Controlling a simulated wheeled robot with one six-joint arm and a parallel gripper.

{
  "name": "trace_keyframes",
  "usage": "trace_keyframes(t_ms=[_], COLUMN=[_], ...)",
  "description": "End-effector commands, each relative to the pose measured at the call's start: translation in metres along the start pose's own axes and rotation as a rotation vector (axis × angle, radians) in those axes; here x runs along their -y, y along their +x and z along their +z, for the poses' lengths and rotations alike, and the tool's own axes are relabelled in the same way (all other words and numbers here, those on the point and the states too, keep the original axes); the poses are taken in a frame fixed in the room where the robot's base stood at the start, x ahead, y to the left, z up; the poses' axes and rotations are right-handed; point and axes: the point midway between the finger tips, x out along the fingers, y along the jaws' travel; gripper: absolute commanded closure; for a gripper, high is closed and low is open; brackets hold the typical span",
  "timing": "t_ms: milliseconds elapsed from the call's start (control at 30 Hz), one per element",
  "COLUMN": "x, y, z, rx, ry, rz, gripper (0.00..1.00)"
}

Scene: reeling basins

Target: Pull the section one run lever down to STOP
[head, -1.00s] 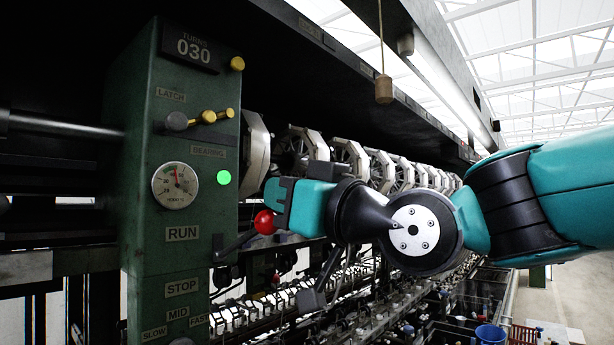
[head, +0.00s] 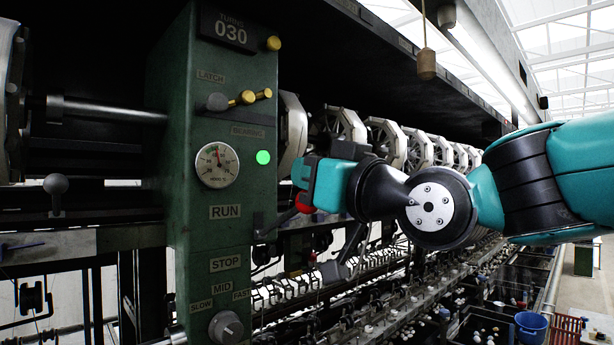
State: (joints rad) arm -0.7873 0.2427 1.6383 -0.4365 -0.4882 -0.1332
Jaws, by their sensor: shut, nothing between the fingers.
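The section one run lever shows its red ball knob (head: 304,204) at the right side of the green post, about level with the RUN label (head: 225,212). Its dark arm slants up to the right from the pivot. The STOP label (head: 225,263) is lower on the post. My gripper (head: 313,184), a teal and black end of the arm, is at the knob, overlapping its upper right part. It is shut and holds nothing. The fingertips are not clearly seen, and I cannot tell whether they touch the knob.
The green post (head: 165,190) carries a gauge (head: 217,165), a green light (head: 263,157), brass-tipped latch handles (head: 247,97) and a lower speed knob (head: 225,327). A wooden pull (head: 426,64) hangs from a cord. A row of reels runs behind my arm.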

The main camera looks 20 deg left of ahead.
Motion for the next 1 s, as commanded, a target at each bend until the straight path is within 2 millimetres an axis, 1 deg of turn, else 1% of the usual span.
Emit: trace_keyframes(t_ms=[33,67,533,1000], x=[0.0,0.0,0.0,0.0], y=[-0.001,-0.001,-0.002,-0.014], z=[0.006,0.006,0.01,0.033], rx=[0.004,0.004,0.009,0.009], ry=[0.001,0.001,0.002,0.002], rz=[0.0,0.0,0.0,0.001], gripper=[1.0,1.0,1.0,1.0])
